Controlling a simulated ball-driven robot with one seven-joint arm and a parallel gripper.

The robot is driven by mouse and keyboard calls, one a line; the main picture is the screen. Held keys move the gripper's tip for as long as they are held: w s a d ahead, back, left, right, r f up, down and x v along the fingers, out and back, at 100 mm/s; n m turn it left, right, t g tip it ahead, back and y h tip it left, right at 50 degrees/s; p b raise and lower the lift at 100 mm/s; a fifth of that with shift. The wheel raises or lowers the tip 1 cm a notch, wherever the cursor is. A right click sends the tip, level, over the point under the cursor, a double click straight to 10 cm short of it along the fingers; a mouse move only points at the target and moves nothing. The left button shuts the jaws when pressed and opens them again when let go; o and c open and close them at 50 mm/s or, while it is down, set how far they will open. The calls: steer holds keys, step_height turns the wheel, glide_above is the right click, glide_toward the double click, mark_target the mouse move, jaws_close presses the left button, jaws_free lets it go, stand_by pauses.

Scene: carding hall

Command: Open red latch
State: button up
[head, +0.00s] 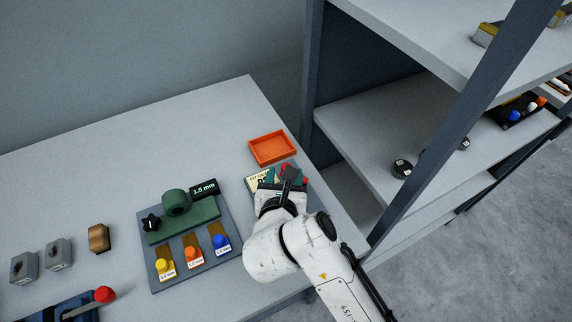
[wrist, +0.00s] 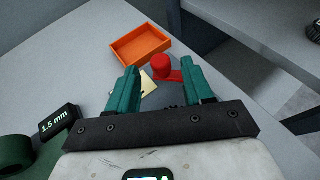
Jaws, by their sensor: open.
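A red knob with a short red arm (wrist: 163,65) sits on a dark base in the wrist view, beyond and between my fingertips. In the head view only bits of red (head: 287,168) show past my gripper (head: 285,182), which hides most of that fixture. My gripper (wrist: 160,75) is open, with its two teal fingers apart and nothing seen between them. I cannot tell whether the fingers touch the red part. A cream label card (head: 257,179) lies beside the fixture, partly hidden by the hand.
An orange tray (head: 272,135) stands just behind the fixture. To the left are a grey board (head: 160,282) with coloured knobs, a 1.5 mm display (head: 203,189) and a red-ball lever (head: 105,294). A shelf post (head: 312,80) rises close on the right.

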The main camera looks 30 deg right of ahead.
steer(key=shift+x, duration=2.1)
steer(key=c, duration=0.9)
steer(key=shift+c, duration=0.2)
